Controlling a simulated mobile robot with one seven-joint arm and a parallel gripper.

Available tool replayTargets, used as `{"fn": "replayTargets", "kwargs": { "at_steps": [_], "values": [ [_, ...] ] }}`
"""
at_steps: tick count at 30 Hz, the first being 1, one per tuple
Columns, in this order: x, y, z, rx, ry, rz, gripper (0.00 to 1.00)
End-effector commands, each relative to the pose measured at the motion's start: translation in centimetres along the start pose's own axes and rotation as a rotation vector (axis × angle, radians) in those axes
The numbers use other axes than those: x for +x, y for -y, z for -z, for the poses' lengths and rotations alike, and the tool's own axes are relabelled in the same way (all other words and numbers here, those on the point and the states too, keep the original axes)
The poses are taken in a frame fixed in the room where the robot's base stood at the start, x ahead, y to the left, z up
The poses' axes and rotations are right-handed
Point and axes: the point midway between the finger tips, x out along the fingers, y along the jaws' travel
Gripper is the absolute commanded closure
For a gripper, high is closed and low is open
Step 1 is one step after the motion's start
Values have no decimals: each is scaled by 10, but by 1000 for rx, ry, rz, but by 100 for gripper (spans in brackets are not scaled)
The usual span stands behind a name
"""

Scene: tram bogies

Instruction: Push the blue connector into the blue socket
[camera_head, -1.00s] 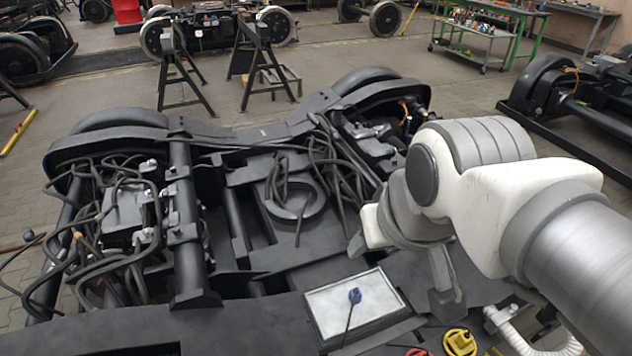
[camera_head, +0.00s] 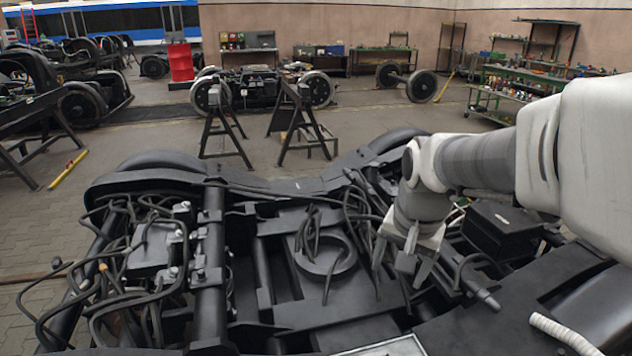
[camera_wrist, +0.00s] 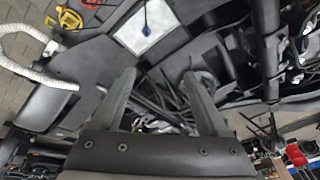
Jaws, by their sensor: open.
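The blue connector (camera_wrist: 146,31) lies with its dark cable on a pale tray (camera_wrist: 128,38) in the upper middle of the wrist view. In the head view only the tray's edge (camera_head: 392,347) shows at the bottom, and the connector is out of frame. My gripper (camera_head: 402,272) hangs over the right part of the bogie, pointing down. In the wrist view my gripper (camera_wrist: 160,88) has its two fingers spread with nothing between them, apart from the connector. I cannot make out a blue socket in either current view.
A yellow part (camera_wrist: 69,19) and a white corrugated hose (camera_wrist: 35,70) sit at the wrist view's left; the hose also shows at lower right in the head view (camera_head: 565,333). Loose black cables (camera_head: 125,285) cover the bogie's left. A black box (camera_head: 502,230) stands beside my arm.

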Motion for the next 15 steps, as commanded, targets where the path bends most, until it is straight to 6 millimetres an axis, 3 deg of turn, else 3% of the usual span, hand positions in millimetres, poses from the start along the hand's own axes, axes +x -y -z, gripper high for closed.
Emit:
{"fn": "replayTargets", "kwargs": {
  "at_steps": [1,8,15],
  "values": [
    [22,0,7,42,18,-12,22],
    [96,2,37,236,70,-58,22],
    [184,-4,60,439,119,-115,22]
  ]
}}
